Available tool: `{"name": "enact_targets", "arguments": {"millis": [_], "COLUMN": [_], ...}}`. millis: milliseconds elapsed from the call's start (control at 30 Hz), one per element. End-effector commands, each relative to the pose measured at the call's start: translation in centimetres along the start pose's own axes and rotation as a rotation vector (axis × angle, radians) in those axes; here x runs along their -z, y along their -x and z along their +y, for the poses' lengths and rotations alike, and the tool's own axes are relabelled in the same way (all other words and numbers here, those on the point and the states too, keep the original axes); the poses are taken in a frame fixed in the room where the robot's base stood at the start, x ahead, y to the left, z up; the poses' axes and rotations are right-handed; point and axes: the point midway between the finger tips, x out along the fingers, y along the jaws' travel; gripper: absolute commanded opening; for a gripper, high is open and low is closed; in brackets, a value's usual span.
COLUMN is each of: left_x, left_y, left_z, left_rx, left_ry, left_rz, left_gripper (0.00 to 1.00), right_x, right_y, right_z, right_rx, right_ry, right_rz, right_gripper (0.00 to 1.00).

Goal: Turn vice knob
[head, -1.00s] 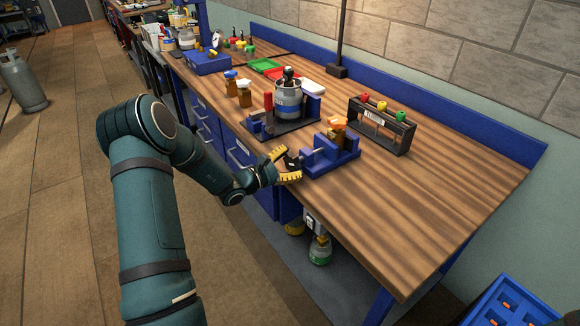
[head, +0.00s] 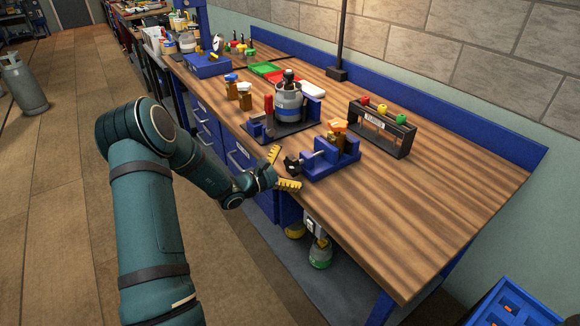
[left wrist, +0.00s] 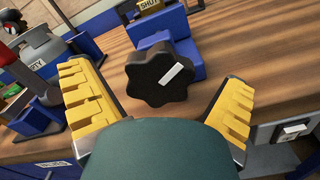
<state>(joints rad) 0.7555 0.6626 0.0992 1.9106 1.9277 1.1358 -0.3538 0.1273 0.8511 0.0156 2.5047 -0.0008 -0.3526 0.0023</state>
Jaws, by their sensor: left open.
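The black vice knob (left wrist: 160,73) is a lobed wheel with a white mark that slants up to the right in the left wrist view. It faces my left gripper and shows small in the head view (head: 292,164). The blue vice (head: 335,160) stands at the front edge of the wooden bench and holds an amber bottle with an orange cap (head: 338,132). My left gripper (head: 281,170) is open, with yellow ribbed fingers. In the left wrist view its fingers (left wrist: 162,105) stand either side of the knob, apart from it. My right gripper is not in view.
A second vice-like stand with a red handle (head: 268,105) and a grey canister (head: 288,100) is just behind. A black rack with coloured knobs (head: 381,127) stands at the right. The bench (head: 420,210) is clear toward its near right.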

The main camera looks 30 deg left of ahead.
Motion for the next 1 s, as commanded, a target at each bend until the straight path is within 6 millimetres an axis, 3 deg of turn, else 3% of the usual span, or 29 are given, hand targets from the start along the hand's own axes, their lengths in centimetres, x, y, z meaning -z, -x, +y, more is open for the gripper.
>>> {"name": "enact_targets", "arguments": {"millis": [600,800,1000], "left_x": [0.1,0.0,0.0], "left_y": [10.4,11.7,11.8], "left_z": [0.1,0.0,0.0], "left_rx": [-0.002,-0.001,-0.001], "left_ry": [0.0,0.0,0.0], "left_rz": [0.004,0.002,0.002], "left_gripper": [1.0,1.0,1.0], "right_x": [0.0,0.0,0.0], "right_y": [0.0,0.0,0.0], "right_z": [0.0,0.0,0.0], "right_rx": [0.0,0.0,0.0], "right_ry": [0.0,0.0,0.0], "right_rz": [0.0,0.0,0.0], "right_gripper": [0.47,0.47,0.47]}}
